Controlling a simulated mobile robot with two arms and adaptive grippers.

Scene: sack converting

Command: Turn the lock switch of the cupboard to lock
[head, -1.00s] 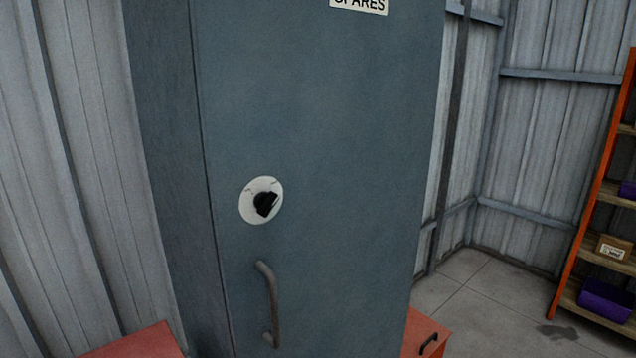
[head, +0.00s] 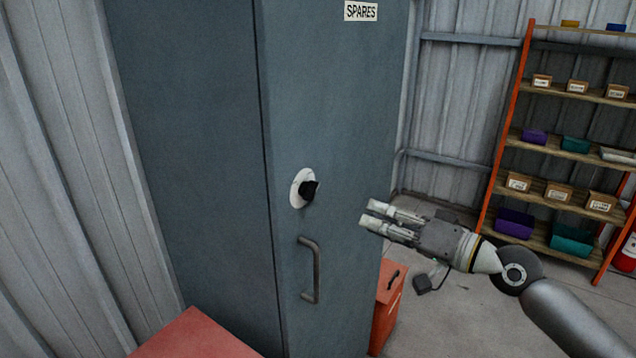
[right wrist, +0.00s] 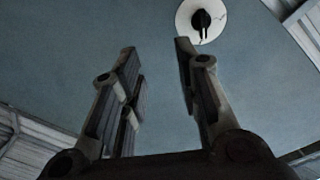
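The cupboard (head: 340,120) is tall and blue-grey, with a SPARES label near its top. Its lock switch (head: 310,191) is a black knob on a round white plate (head: 297,188), above the door handle. In the right wrist view the switch (right wrist: 201,19) is at the top, on its white plate (right wrist: 216,10), beyond the fingers. My right gripper (head: 369,215) is to the right of the switch and apart from it. In the right wrist view its two fingers (right wrist: 157,47) are spread with nothing between them. My left gripper is not in view.
A bent grey door handle (head: 315,270) sits below the switch. Red units stand at the cupboard's lower right (head: 386,305) and lower left (head: 195,335). An orange-framed shelf rack (head: 510,120) with bins and boxes stands at the right.

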